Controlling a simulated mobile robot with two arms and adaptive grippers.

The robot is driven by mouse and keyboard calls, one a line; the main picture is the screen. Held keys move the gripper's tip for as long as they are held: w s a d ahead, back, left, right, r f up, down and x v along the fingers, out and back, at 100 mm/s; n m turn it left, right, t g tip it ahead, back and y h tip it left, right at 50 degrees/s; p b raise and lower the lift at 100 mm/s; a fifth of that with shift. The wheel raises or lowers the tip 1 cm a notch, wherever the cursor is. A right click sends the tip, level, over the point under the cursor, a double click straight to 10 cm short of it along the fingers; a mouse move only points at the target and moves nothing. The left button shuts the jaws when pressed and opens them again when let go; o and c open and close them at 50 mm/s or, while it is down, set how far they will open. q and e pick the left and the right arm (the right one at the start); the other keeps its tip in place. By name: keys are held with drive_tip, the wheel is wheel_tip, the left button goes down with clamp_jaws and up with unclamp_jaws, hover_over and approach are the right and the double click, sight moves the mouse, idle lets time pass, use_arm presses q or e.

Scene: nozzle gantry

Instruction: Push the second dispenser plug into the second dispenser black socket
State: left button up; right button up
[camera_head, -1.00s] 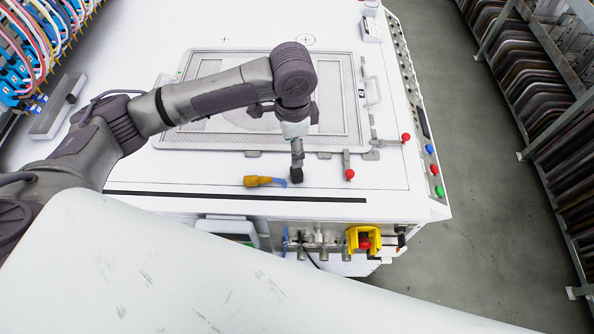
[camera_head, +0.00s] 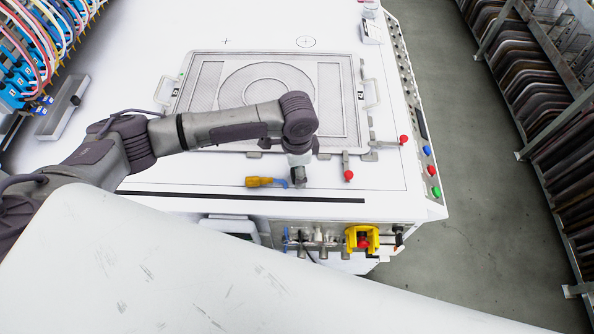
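My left arm reaches in from the left over the white table. Its gripper (camera_head: 299,180) points down near the table's front edge, just right of the orange-handled tool. Its fingers are small and seen from above, so I cannot tell whether they are open or shut or hold anything. My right gripper is not in view. Blue connectors (camera_head: 18,77) with coloured hoses stand in a bank at the top left. I cannot tell which one is the second dispenser plug, and I cannot make out its black socket.
An orange-handled tool (camera_head: 262,182) lies on the white table (camera_head: 380,195). A framed screen (camera_head: 333,75) lies behind the gripper. Red-knobbed clamps (camera_head: 348,174) stand to the right. A yellow-and-red switch (camera_head: 362,239) is on the front face. A rack (camera_head: 560,110) stands far right.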

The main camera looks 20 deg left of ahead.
use_arm(q)
drive_tip(key=shift+f, duration=0.7)
drive_tip(key=c, duration=1.2)
drive_tip(key=shift+o, duration=0.2)
drive_tip(key=shift+r, duration=0.2)
drive_tip(key=shift+r, duration=0.3)
drive_tip(key=r+b, duration=0.1)
drive_tip(key=d+r, duration=0.1)
drive_tip(key=r, duration=0.1)
drive_tip(key=shift+w+r+b, duration=0.15)
drive_tip(key=shift+r+b, duration=0.15)
drive_tip(key=shift+b, duration=0.1)
drive_tip(key=w+d+r+b, duration=0.2)
drive_tip(key=d+r, duration=0.4)
drive_tip(key=d, duration=0.4)
drive_tip(key=shift+w+r+b, duration=0.25)
drive_tip(key=shift+w+b, duration=0.1)
drive_tip(key=shift+b, duration=0.05)
